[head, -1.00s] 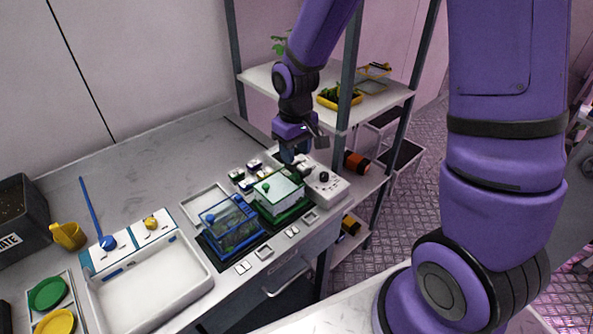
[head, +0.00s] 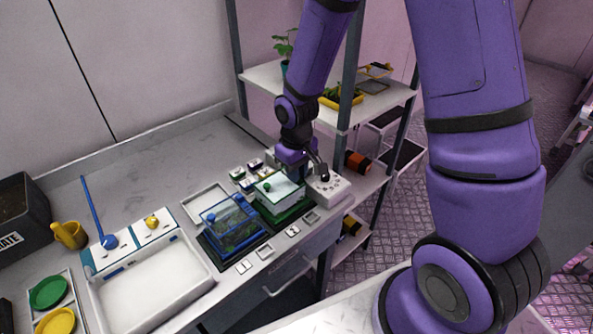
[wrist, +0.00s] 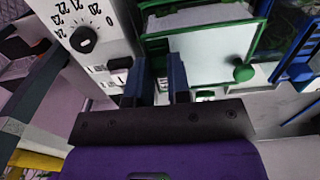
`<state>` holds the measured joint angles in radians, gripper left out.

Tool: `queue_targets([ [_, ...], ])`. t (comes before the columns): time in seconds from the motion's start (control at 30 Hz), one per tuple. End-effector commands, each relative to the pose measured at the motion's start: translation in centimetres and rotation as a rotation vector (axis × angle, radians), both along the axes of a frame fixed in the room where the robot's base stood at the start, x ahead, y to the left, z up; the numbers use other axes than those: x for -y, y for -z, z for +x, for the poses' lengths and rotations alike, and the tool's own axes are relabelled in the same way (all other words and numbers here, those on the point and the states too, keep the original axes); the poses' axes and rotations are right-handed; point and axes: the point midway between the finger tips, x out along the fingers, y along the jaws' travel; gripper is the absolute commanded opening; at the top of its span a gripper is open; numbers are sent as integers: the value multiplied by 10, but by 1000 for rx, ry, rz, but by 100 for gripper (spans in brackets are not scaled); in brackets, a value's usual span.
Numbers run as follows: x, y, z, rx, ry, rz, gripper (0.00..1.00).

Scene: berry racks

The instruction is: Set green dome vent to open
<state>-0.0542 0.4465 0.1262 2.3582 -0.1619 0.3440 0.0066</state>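The green-framed dome (head: 283,207) with a pale, clear-looking lid stands on the counter in the head view. A green knob (head: 267,187) sits on its lid; the knob (wrist: 243,73) and the green frame (wrist: 205,22) also show in the wrist view. I cannot tell the vent's setting. My gripper (wrist: 156,82) points down beside the dome, between it and the white dial box (wrist: 80,25). Its two blue fingers are apart with a narrow gap and nothing visibly held. In the head view the fingertips are hard to make out.
A blue dome (head: 232,226) stands left of the green one. The white dial box (head: 327,187) stands close on its right. A white tray (head: 204,199) and small labelled blocks (head: 246,173) lie behind. A metal rack (head: 348,110) rises beyond my gripper.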

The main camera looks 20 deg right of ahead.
Motion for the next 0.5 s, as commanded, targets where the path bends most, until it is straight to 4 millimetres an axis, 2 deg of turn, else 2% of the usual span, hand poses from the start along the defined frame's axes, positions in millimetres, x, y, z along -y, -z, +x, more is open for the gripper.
queue_targets([
  [0.03, 0, 0, 0, 0, 0, 0, 6],
  [0.07, 0, 0, 0, 0, 0, 0, 0],
  [0.27, 0, 0, 1, 0, 0, 0, 0],
  [0.5, -9, 0, 27, 0, -1, 0, 0],
])
